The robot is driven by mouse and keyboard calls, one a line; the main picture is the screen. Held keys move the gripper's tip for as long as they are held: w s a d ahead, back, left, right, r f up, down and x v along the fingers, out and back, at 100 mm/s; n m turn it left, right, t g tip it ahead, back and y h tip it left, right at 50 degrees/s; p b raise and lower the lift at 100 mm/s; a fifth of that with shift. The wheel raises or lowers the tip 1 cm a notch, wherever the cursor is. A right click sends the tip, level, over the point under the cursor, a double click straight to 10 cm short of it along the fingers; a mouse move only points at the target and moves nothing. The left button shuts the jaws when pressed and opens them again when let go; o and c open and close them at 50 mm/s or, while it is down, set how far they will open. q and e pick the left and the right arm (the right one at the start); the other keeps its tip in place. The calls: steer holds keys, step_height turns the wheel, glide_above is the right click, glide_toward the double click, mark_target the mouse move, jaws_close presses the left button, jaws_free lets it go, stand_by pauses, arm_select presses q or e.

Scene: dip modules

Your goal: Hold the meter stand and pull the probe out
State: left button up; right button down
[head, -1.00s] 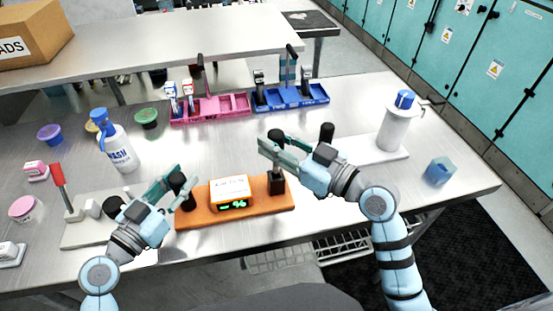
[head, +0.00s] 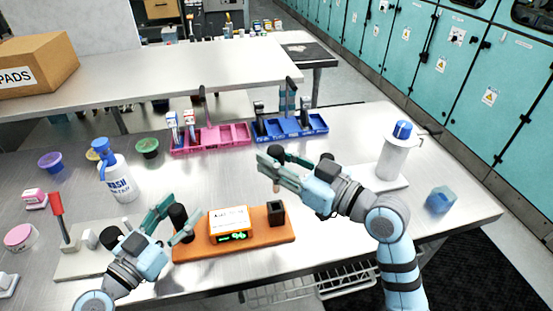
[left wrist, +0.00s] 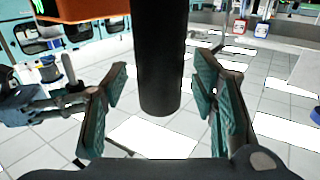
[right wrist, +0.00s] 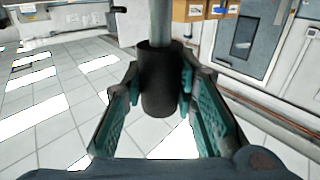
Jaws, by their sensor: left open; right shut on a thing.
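The meter stand (head: 192,249) is an orange board on the table. It carries an orange and white meter (head: 229,226) with green digits, a black post (head: 180,222) at its left and a black square socket (head: 276,213) at its right. My left gripper (head: 185,212) is open around the post; the left wrist view shows the black post (left wrist: 160,60) between the fingers with gaps on both sides. My right gripper (head: 275,165) is shut on the probe's black handle (right wrist: 159,85). The probe's thin rod (head: 276,187) hangs above the socket, which looks empty.
A wash bottle (head: 118,178) and several small tubs stand at the left. Pink (head: 210,139) and blue (head: 290,128) trays stand at the back. A white dispenser (head: 397,155) and a blue block (head: 440,199) are at the right. Table between stand and trays is mostly clear.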

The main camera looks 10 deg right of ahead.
mark_target(276, 148)
arm_select(q)
step_height(276, 148, up, 8)
steer(key=p, duration=0.6)
steer(key=shift+f, duration=0.15)
arm_select(e)
step_height(276, 148, up, 6)
steer(key=shift+r, duration=0.1)
arm_select(q)
steer(key=shift+f, duration=0.1)
arm_select(e)
steer(key=shift+f, duration=0.2)
arm_select(q)
steer(key=shift+s, duration=0.1)
steer(key=shift+s+a+f, duration=0.1)
steer(key=shift+s+a, duration=0.15)
steer(key=shift+a, duration=0.05)
arm_select(e)
steer(key=shift+f, duration=0.1)
steer(key=shift+f+b, duration=0.75)
steer(key=shift+b, duration=0.25)
steer(key=shift+f, duration=0.1)
arm_select(q)
steer(key=v, duration=0.8)
